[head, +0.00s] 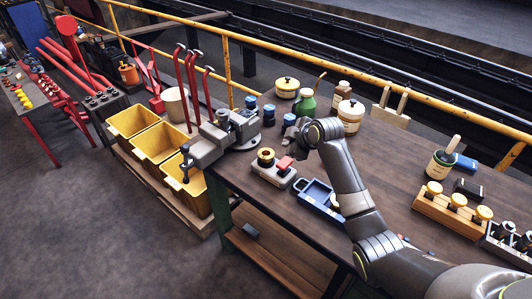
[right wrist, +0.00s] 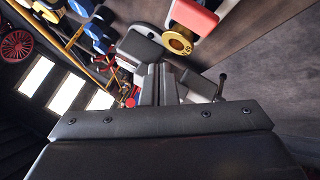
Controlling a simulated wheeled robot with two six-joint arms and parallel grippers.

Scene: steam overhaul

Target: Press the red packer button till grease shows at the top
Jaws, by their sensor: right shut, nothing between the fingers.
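The packer is a small light block (head: 272,174) near the left end of the bench, with a red button (head: 285,163) and a yellow ring with a dark centre (head: 265,154). In the right wrist view the red button (right wrist: 194,16) and yellow ring (right wrist: 179,41) show at the top, right of the fingers. I cannot make out grease at the ring. My right gripper (head: 289,143) is shut and empty, just above and behind the button; it also shows in the right wrist view (right wrist: 159,84). Contact with the button is not visible. My left gripper is out of view.
A grey vise (head: 226,137) stands left of the packer at the bench corner. A blue tray (head: 318,199) lies just right of it. Blue-topped jars (head: 269,114) and a green bottle (head: 305,102) stand behind. Yellow bins (head: 160,142) sit below left.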

